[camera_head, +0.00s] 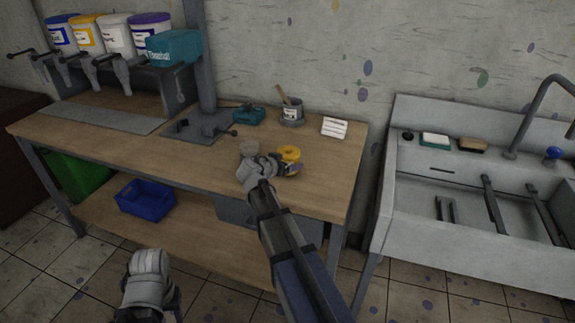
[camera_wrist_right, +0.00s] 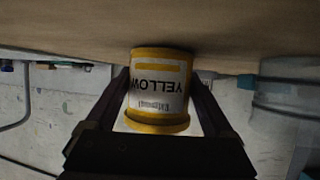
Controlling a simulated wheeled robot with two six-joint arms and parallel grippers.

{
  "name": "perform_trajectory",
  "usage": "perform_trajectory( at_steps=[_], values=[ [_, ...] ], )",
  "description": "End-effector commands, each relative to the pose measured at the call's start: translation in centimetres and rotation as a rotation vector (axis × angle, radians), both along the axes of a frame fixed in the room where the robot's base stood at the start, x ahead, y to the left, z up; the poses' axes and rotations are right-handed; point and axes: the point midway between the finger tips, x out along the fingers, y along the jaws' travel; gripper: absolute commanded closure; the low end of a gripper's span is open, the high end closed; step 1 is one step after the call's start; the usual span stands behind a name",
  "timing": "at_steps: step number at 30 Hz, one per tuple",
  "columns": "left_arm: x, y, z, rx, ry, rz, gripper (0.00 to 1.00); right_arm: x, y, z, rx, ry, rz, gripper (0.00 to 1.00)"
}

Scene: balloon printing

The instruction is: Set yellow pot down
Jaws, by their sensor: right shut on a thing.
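The yellow pot (camera_head: 290,153) is over the right part of the wooden workbench (camera_head: 130,146). In the right wrist view, the pot (camera_wrist_right: 160,85) appears upside down with a white "YELLOW" label. My right gripper (camera_head: 287,168) is shut on the pot, with one dark finger on each side of it in the wrist view (camera_wrist_right: 161,95). The pot's lower end is close to the wood; I cannot tell whether it touches. My left gripper (camera_head: 150,292) is low in front of the bench, away from the pot, and its fingers are mostly hidden.
A grey can with a brush (camera_head: 291,115), a white card (camera_head: 334,127) and a teal device (camera_head: 248,115) stand along the bench's back. Labelled tubs (camera_head: 118,38) stand at the back left. A sink (camera_head: 470,190) is at the right. The bench's middle front is mostly clear.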

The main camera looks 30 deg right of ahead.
Motion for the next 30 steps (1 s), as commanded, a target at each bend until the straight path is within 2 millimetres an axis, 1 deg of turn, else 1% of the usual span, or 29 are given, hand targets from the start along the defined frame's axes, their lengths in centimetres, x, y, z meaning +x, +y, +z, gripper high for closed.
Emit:
perform_trajectory(
  at_steps=[3,4,6,7,13,17,20,24,30],
  values=[
    [0.0,0.0,-0.5,0.000,0.000,0.000,0.50,0.0,0.0,-0.5,0.000,0.000,0.000,0.77],
    [0.0,0.0,-0.3,0.000,0.000,0.000,0.50,0.0,0.0,-0.3,0.000,0.000,0.000,0.09],
    [0.0,0.0,-0.3,0.000,0.000,0.000,0.50,0.0,0.0,-0.3,0.000,0.000,0.000,0.02],
    [0.0,0.0,-0.3,0.000,0.000,0.000,0.50,0.0,0.0,-0.3,0.000,0.000,0.000,0.00],
    [0.0,0.0,-0.3,0.000,0.000,0.000,0.50,0.0,0.0,-0.2,0.000,0.000,0.000,0.00],
    [0.0,0.0,0.4,0.000,0.000,0.000,0.50,-0.1,0.2,0.4,0.000,0.000,0.001,0.00],
    [0.0,0.0,1.2,0.000,0.000,0.000,0.50,-0.9,1.5,1.2,0.000,0.000,0.003,0.00],
    [0.0,0.0,2.6,0.000,0.000,0.000,0.50,-2.3,3.8,2.6,-0.001,0.000,0.004,0.00],
    [0.0,0.0,4.2,0.000,0.000,0.001,0.50,-4.0,6.9,4.2,0.000,0.001,0.003,0.00]
  ],
)
